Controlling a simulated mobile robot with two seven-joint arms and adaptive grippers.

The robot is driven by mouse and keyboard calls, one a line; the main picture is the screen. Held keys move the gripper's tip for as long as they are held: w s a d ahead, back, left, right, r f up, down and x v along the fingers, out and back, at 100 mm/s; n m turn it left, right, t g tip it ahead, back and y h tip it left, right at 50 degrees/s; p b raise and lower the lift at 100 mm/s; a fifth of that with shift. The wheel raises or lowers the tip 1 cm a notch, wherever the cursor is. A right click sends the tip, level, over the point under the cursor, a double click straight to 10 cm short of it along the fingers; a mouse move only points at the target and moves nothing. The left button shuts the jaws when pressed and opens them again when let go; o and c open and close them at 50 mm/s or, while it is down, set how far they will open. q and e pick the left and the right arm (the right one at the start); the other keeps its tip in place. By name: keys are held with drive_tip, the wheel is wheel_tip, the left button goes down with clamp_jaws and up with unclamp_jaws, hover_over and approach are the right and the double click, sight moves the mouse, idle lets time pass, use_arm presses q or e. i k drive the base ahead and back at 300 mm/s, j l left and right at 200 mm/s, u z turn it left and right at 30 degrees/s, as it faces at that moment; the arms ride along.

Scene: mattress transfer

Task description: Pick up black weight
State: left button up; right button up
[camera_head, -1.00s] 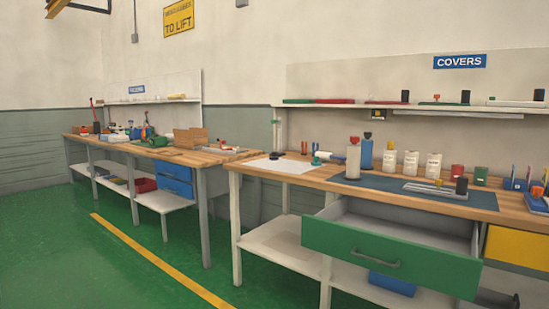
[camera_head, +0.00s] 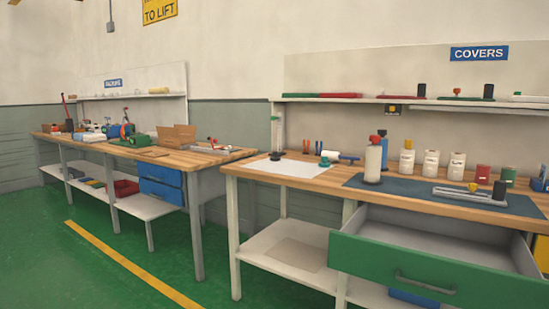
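A small black cylinder (camera_head: 499,190), which may be the black weight, stands at the right end of a grey metal bar fixture (camera_head: 465,197) on the blue mat (camera_head: 400,186) of the right bench. Two more black cylinders stand on the shelf above, one left (camera_head: 422,91) and one right (camera_head: 489,91). I cannot tell which of the three is the weight. Neither of my grippers is in view.
The right bench (camera_head: 250,171) has a green-fronted drawer (camera_head: 430,275) pulled open. White bottles (camera_head: 373,160) and several cans (camera_head: 431,163) stand on its top. A second bench (camera_head: 185,160) stands at left. Green floor (camera_head: 60,275) is clear at lower left.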

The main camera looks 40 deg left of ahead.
sight(276, 158)
drive_tip(key=i+j+z, duration=0.2)
drive_tip(key=j, duration=1.5)
drive_tip(key=j+z, duration=0.25)
drive_tip(key=j, duration=1.45)
drive_tip(key=i, duration=0.05)
